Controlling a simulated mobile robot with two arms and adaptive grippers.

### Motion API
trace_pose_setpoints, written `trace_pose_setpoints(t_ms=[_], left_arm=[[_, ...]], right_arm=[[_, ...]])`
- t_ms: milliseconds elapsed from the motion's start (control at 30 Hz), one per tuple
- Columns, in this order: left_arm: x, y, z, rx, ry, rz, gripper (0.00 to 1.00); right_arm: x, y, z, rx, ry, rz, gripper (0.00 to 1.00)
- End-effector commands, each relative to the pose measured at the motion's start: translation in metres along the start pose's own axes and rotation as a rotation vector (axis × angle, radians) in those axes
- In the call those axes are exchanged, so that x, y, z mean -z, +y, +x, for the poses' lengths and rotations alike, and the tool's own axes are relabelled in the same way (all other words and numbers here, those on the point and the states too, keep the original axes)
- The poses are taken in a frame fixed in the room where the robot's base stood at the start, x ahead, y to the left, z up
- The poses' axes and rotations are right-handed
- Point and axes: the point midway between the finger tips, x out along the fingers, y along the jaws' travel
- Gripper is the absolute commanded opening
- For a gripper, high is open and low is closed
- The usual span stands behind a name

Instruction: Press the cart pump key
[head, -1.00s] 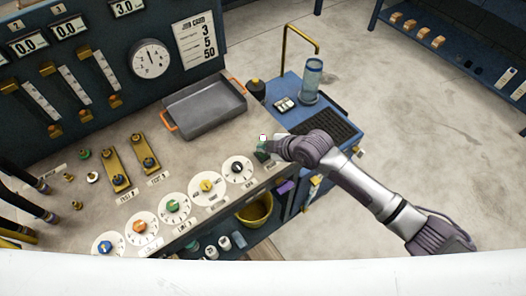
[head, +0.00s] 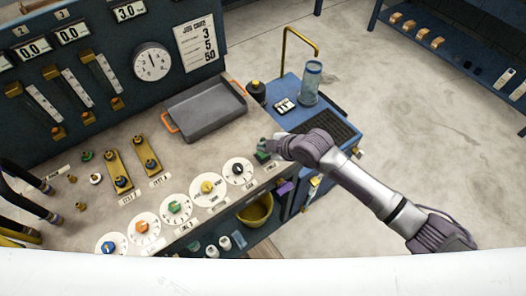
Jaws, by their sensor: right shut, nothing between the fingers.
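My right gripper (head: 266,146) is shut and empty, low over the right front edge of the bench. A small dark green key-like block (head: 262,157) sits on the bench just below its fingertips, beside a small label; whether they touch cannot be told. The blue cart (head: 283,82) stands against the bench's right end. On its top is a small white panel with dark keys (head: 285,106), beyond the gripper and apart from it. I cannot read which of these is the pump key. My left gripper is not in view.
A grey tray (head: 205,112) with orange handles lies on the bench. Several round dials line the front edge, the black-knobbed one (head: 238,171) nearest the gripper. Floor is free at right.

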Motion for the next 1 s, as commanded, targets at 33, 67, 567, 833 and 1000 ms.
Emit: trace_pose_setpoints(t_ms=[33, 67, 567, 833, 1000], left_arm=[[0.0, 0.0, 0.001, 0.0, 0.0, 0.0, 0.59], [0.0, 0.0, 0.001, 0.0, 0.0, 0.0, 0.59], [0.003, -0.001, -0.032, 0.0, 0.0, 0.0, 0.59], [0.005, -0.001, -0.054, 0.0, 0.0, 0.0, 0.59], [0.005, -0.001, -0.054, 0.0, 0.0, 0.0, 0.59]], right_arm=[[0.0, 0.0, 0.0, 0.0, 0.0, 0.0, 0.0], [0.0, 0.0, 0.001, 0.0, 0.0, 0.0, 0.0], [0.018, 0.018, -0.024, -0.001, 0.001, -0.001, 0.0], [0.03, 0.03, -0.042, 0.0, 0.001, -0.002, 0.0], [0.03, 0.03, -0.042, 0.001, 0.0, -0.001, 0.0]])
